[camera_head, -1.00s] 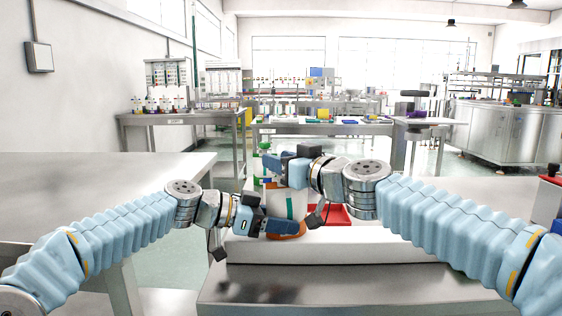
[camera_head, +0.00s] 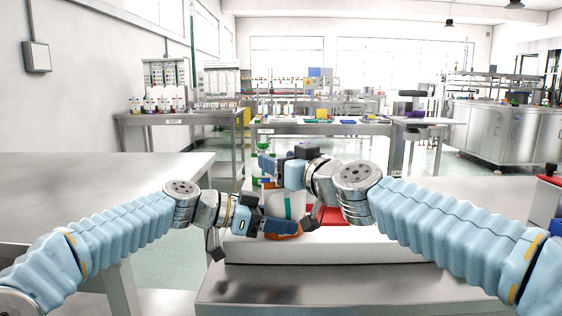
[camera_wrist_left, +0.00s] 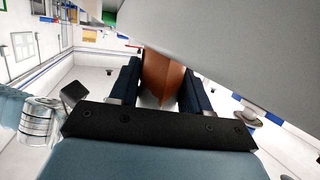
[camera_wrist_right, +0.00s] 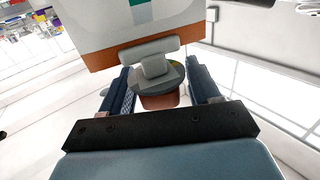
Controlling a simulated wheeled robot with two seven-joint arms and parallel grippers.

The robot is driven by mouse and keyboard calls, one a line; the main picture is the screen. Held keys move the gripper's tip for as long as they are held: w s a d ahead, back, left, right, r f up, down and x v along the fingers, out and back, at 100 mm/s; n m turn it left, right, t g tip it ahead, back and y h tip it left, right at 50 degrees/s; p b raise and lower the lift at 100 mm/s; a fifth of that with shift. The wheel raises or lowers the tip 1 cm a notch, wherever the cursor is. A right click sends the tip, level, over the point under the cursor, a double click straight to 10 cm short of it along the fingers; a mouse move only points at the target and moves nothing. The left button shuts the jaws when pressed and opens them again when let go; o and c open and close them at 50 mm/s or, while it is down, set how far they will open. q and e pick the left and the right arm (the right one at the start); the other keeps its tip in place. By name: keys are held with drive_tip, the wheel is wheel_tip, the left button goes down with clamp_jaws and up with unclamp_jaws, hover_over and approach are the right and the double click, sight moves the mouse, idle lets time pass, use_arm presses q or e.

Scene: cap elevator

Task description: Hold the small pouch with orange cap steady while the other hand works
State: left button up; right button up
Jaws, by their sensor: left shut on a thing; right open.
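The pouch (camera_head: 285,204) stands between my two grippers, a pale body with a teal stripe and orange at its lower end. Its grey body (camera_wrist_left: 225,40) also fills the top of the left wrist view. My left gripper (camera_head: 285,228) is low at the pouch, shut on its orange part (camera_wrist_left: 160,75). My right gripper (camera_head: 272,172) is higher, at the pouch's top, and open. In the right wrist view its fingers stand either side of a round orange-brown cap (camera_wrist_right: 160,100) with a grey T-shaped piece (camera_wrist_right: 150,58). Contact there is unclear. The fingers partly hide the pouch in the head view.
A white raised platform (camera_head: 350,244) lies under the pouch on the steel table (camera_head: 330,290). A red tray (camera_head: 332,216) sits behind my right wrist. A green-capped bottle (camera_head: 262,148) is behind the grippers. An empty steel table (camera_head: 90,185) is at left.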

drive_tip(key=v, duration=1.1)
drive_tip(key=shift+s+d, duration=0.2)
drive_tip(key=w+a+m, duration=0.2)
drive_tip(key=m, duration=1)
drive_tip(key=w+a+m, duration=0.2)
drive_tip(key=w+m, duration=0.1)
drive_tip(key=m, duration=0.9)
drive_tip(key=w+a+m, duration=0.1)
drive_tip(key=w+m, duration=0.2)
drive_tip(key=m, duration=0.9)
drive_tip(key=shift+w+a, duration=0.25)
drive_tip(key=shift+a, duration=0.15)
